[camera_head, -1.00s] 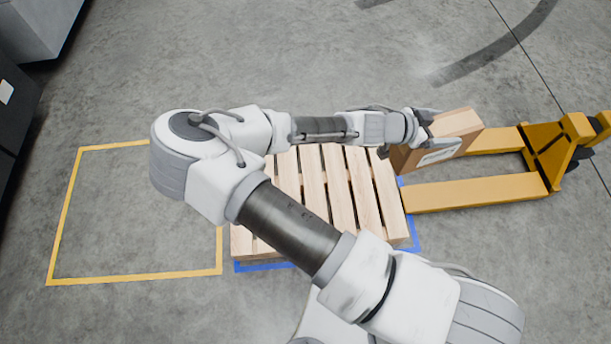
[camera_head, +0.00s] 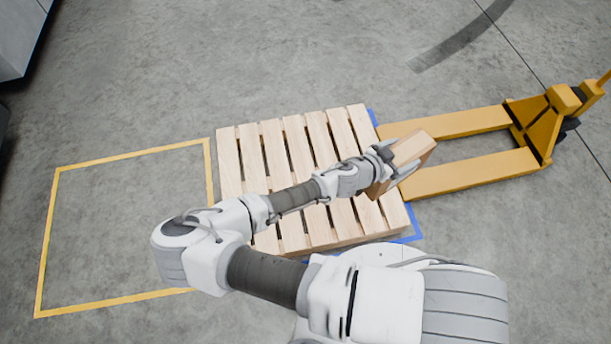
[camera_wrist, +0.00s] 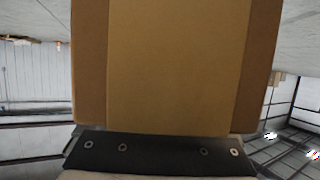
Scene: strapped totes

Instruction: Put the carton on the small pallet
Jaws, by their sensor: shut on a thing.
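The brown carton (camera_head: 412,150) is in my gripper (camera_head: 388,167), held tilted at the right edge of the small pallet. The carton also fills the middle of the wrist view (camera_wrist: 175,65), where my gripper's dark edge (camera_wrist: 160,150) lies along its lower side. My gripper is shut on the carton; the fingers are partly hidden. The small pallet (camera_head: 235,165) is made of light wooden slats and lies bare on the floor, with my arm across its lower part. I cannot tell how high the carton is above it.
A yellow pallet jack (camera_head: 480,175) stands at the right, its forks reaching to the pallet's right side. A yellow taped square (camera_head: 55,225) on the floor at the left is empty. Blue tape (camera_head: 414,222) shows around the pallet. Grey floor behind is clear.

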